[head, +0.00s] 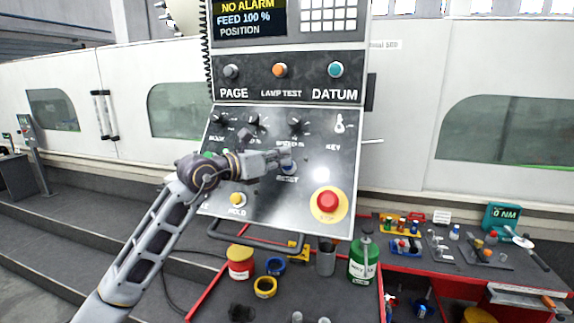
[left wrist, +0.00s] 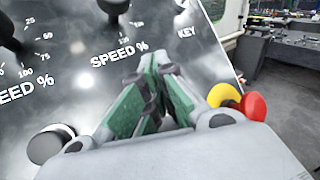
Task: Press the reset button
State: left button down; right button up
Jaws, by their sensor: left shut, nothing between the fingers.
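In the left wrist view the green-sided fingers (left wrist: 157,85) are together and point at the panel.
A red stop button (head: 327,201) on a yellow base is at the panel's lower right. A yellow hold button (head: 237,199) is lower left. Rotary knobs (head: 296,122) line the top. A handle bar (head: 255,238) runs below. Tins and a green bottle (head: 363,259) stand on the bench.

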pick_arm(q)
jog(key=shift+s+a+r, duration=0.1)
jog(key=shift+s+r, duration=0.15)
jog(key=shift+s, duration=0.1)
dwell(0.3)
jog(key=s+r, duration=0.1)
jog(key=s, duration=0.1)
jog(key=s+a+r, duration=0.1)
jog(key=r, duration=0.1)
jog(key=shift+s+a+p, duration=0.15)
jog(key=shift+s+p, duration=0.15)
jog(key=shift+s, duration=0.05)
dwell(0.9)
